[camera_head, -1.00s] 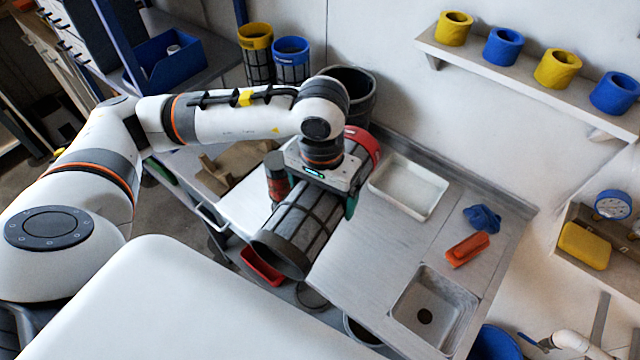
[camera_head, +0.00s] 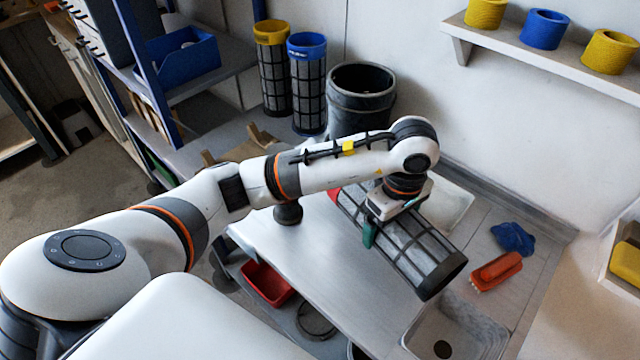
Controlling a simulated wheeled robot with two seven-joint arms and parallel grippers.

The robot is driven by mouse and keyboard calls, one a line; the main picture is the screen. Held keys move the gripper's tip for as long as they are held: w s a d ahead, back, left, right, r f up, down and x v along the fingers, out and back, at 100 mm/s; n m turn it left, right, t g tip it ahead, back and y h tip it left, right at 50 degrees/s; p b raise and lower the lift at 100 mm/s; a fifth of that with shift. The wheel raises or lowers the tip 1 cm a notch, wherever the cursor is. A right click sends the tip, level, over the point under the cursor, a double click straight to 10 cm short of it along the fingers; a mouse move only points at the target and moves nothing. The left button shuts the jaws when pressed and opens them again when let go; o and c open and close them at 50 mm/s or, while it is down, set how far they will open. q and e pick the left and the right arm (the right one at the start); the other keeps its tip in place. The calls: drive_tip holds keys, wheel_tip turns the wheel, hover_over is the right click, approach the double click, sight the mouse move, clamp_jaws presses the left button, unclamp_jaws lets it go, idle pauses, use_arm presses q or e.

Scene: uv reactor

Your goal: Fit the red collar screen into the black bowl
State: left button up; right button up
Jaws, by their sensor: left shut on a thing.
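The red collar screen (camera_head: 428,262) is a dark mesh cylinder with black ribs. It lies tilted on its side above the steel worktop, its dark end toward the lower right and a sliver of its red collar at the upper left, partly behind my arm. My left gripper (camera_head: 390,216) is shut around the middle of the screen, with a green finger on its near side. The black bowl (camera_head: 362,98) is a deep, open-topped black vessel upright at the back against the wall, apart from the screen. My left forearm hides its lower part. My right gripper is not in view.
A yellow-collared screen (camera_head: 273,70) and a blue-collared screen (camera_head: 308,85) stand left of the bowl. A white tray (camera_head: 455,212), blue cloth (camera_head: 512,238), orange brush (camera_head: 496,271) and sink (camera_head: 470,335) lie to the right. The worktop (camera_head: 310,250) is clear at left.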

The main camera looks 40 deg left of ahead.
sight(348, 207)
use_arm(q)
drive_tip(key=a+f, duration=0.1)
drive_tip(key=a, duration=0.2)
drive_tip(key=w+a+f+p, duration=0.1)
drive_tip(key=a+f, duration=0.1)
drive_tip(key=a, duration=0.2)
drive_tip(key=w+a+f+p, duration=0.1)
drive_tip(key=a+f, duration=0.1)
drive_tip(key=a, duration=0.1)
drive_tip(key=shift+w+a+f, duration=0.2)
drive_tip(key=shift+w+f, duration=0.05)
drive_tip(key=a+f, duration=0.2)
drive_tip(key=shift+w+a+p, duration=0.35)
drive_tip(key=shift+a, duration=0.05)
drive_tip(key=shift+a+f, duration=0.2)
drive_tip(key=shift+f, duration=0.05)
drive_tip(key=shift+f, duration=0.15)
drive_tip(key=o, duration=0.8)
drive_tip(key=shift+o, duration=0.2)
